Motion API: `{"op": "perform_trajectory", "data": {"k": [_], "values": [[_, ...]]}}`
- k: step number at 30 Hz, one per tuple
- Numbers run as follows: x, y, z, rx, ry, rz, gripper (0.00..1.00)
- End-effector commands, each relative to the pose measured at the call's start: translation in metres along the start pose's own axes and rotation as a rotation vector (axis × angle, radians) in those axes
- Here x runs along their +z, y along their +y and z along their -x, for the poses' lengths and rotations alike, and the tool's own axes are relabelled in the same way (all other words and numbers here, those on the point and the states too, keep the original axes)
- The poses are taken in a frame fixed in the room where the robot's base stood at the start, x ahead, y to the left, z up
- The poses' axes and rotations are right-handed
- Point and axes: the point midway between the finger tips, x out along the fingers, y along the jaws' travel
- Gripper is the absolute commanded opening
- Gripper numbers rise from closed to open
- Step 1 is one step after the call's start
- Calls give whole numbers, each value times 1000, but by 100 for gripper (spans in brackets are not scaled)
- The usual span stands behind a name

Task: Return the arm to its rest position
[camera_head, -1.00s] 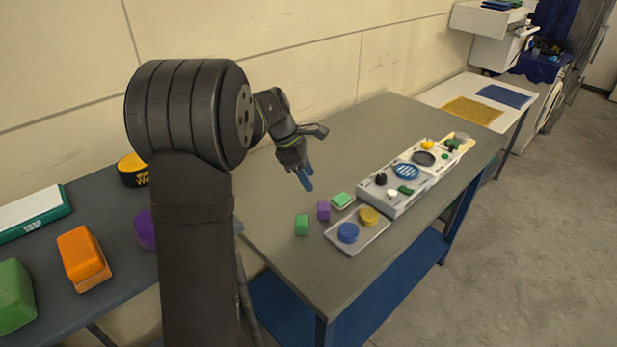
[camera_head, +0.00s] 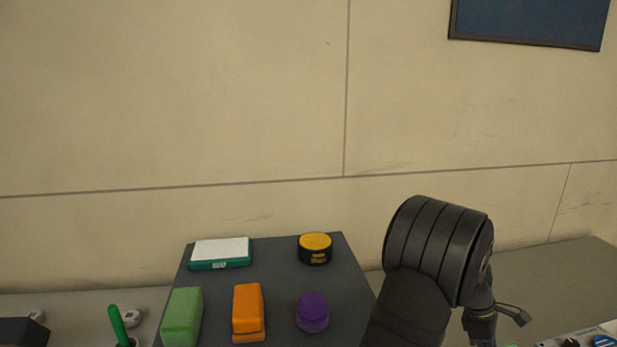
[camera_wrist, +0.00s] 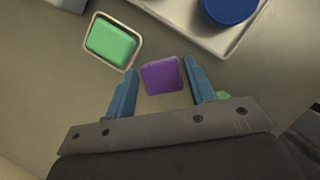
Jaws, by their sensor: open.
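My arm rises at the right of the head view, and its wrist (camera_head: 482,322) is cut off at the bottom edge, so the fingers are out of that view. In the wrist view my gripper (camera_wrist: 160,67) is open, with its two blue fingers apart and nothing held. A purple block (camera_wrist: 161,76) shows between the fingers, on the grey table below. A green block in a pale-rimmed dish (camera_wrist: 112,42) lies to the upper left of the fingers.
In the wrist view a tray (camera_wrist: 180,18) holds a blue round piece (camera_wrist: 230,8). In the head view a dark table holds a green-and-white box (camera_head: 220,252), a yellow-topped tin (camera_head: 315,248), green (camera_head: 182,317) and orange (camera_head: 248,312) blocks and a purple round thing (camera_head: 312,312).

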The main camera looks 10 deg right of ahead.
Motion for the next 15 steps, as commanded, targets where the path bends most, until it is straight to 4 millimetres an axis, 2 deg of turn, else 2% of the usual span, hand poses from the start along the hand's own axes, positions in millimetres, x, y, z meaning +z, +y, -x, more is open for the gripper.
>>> {"op": "perform_trajectory", "data": {"k": [6,15], "values": [[7,0,17,0,1,0,50],[8,0,19,-2,1,1,50]]}}
